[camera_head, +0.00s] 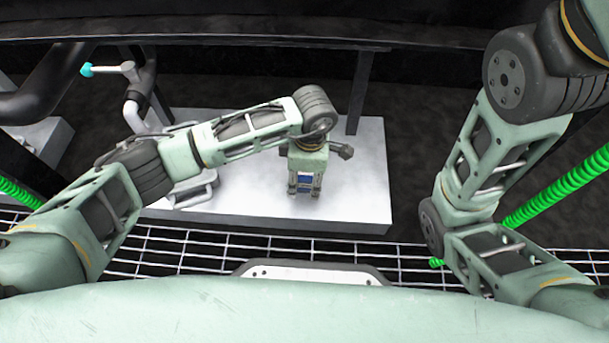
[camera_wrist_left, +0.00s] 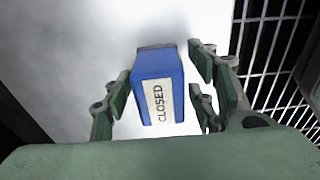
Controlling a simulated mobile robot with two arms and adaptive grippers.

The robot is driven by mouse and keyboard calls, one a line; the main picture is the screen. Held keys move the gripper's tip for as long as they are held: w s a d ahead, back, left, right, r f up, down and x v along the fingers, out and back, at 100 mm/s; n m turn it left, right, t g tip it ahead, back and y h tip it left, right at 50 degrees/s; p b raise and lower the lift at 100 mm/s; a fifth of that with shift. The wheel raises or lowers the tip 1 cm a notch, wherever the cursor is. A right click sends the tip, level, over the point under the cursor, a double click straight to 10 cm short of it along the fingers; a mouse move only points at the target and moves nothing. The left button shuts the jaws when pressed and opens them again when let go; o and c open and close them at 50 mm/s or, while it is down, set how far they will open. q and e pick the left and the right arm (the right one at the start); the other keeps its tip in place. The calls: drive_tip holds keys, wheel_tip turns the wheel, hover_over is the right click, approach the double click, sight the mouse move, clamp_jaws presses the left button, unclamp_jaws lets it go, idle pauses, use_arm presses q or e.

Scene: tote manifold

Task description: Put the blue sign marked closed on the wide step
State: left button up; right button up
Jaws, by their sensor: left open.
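The blue sign (camera_wrist_left: 157,85) has a white label reading CLOSED. It stands on the white wide step (camera_head: 350,200), near the step's front edge. In the head view only a small blue part of the sign (camera_head: 306,180) shows between the fingers. My left gripper (camera_head: 305,188) points down over it. In the left wrist view the left gripper's (camera_wrist_left: 165,100) fingers are open on both sides of the sign, with gaps between them and it. My right arm shows at the right of the head view, but its gripper is not visible.
A grey pipe with a cyan-tipped valve handle (camera_head: 88,70) stands at the back left. A dark post (camera_head: 360,92) rises behind the step. Metal grating (camera_head: 225,245) lies in front. The step's right part is clear.

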use_arm(q)
drive_tip(key=r+p, duration=0.1)
drive_tip(key=r, duration=0.1)
drive_tip(key=r+p, duration=0.2)
drive_tip(key=r, duration=0.1)
drive_tip(key=r+p, duration=0.2)
drive_tip(key=r, duration=0.1)
drive_tip(key=shift+d, duration=0.25)
drive_tip(key=shift+f, duration=0.1)
drive_tip(key=shift+s+f, duration=0.1)
drive_tip(key=shift+s, duration=0.05)
